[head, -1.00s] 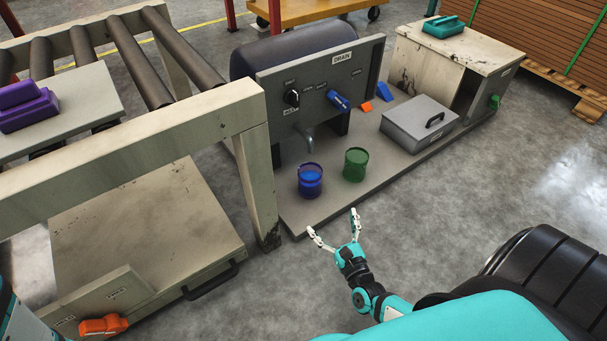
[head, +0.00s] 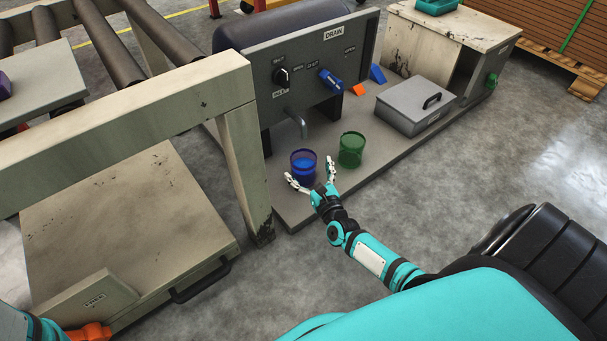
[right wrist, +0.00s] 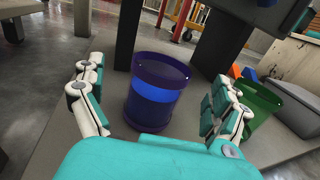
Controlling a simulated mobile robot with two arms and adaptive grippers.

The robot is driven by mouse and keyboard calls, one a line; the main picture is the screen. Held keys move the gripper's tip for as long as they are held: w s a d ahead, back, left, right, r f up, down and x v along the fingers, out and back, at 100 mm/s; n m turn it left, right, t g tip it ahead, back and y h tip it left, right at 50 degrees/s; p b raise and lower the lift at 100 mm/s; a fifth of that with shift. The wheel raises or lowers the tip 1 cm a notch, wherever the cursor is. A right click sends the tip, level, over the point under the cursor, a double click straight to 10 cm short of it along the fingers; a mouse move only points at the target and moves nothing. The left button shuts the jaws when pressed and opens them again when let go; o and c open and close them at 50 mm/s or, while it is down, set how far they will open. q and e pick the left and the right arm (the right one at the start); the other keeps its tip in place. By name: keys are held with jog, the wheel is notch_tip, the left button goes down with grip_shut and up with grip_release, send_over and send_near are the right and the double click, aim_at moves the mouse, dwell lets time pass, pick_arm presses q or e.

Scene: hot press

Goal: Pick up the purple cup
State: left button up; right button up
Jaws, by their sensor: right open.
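The purple cup (head: 303,168) stands upright on the grey platform below the drain spout. It looks blue-purple with a bright blue band, and it shows large in the right wrist view (right wrist: 154,92). My right gripper (head: 310,170) is open and close to the cup, with one finger on each side of it. In the right wrist view my right gripper (right wrist: 160,75) has visible gaps between both fingers and the cup. My left gripper is out of view; only part of my left arm shows at the lower left.
A green cup (head: 352,150) stands just right of the purple cup and close to my right finger. The drain panel (head: 330,60) and its spout (head: 302,125) are behind. A lidded grey box (head: 415,108) stands farther right. The roller conveyor frame (head: 240,165) is left.

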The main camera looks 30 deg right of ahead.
aim_at(299, 151)
jog(key=w+b, duration=0.2)
jog(key=w, duration=0.1)
jog(key=w+d+b, duration=0.1)
jog(key=shift+w+d+f, duration=0.1)
jog(key=shift+w+f, duration=0.1)
jog(key=shift+f, duration=0.05)
jog(key=shift+w+d+r, duration=0.1)
jog(key=shift+w, duration=0.2)
jog(key=c, duration=1.6)
jog(key=shift+r, duration=0.1)
jog(key=shift+c, duration=0.7)
jog(key=shift+r, duration=0.1)
